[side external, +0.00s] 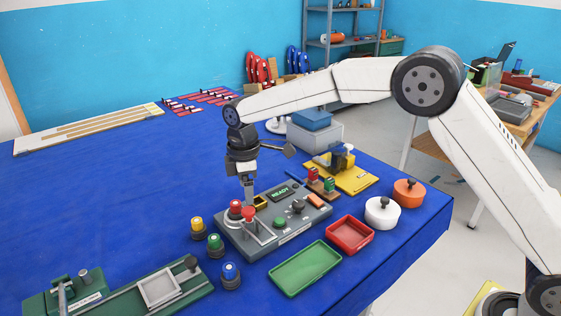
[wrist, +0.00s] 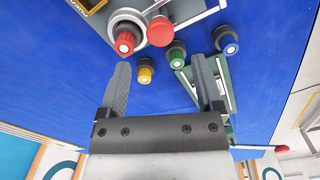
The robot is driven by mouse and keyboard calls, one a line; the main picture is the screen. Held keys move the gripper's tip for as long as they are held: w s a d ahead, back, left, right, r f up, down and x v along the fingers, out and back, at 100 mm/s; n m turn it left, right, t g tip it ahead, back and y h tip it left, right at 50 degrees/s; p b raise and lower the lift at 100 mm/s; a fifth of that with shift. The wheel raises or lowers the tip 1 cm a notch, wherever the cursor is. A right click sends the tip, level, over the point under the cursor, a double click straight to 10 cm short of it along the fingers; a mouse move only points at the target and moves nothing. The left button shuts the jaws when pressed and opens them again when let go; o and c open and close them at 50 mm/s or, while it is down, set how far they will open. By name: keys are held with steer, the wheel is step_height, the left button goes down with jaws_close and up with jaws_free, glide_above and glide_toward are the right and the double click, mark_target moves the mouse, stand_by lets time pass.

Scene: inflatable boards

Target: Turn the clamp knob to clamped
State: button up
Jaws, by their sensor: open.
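A grey control box (side external: 290,232) with a lit READY display stands on the blue table. On its left end are a red knob with a white centre (side external: 235,208) and a red mushroom button (side external: 249,213); the wrist view shows the red knob (wrist: 125,42) on a pale round collar and the button (wrist: 160,31) beside it. A black knob (side external: 298,206) is farther right on the box. I cannot read which is labelled clamp. My gripper (side external: 248,203) points down near the red knob and button. In the wrist view my gripper (wrist: 160,65) is open and empty.
Yellow (side external: 197,228), green (side external: 215,245) and blue (side external: 230,275) knobs stand left of the box. A green tray (side external: 306,268) and a red tray (side external: 350,234) lie in front and right. A green fixture (side external: 120,300) is front left.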

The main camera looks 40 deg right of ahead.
mark_target(248, 209)
steer(key=shift+f, duration=3.1)
jaws_close()
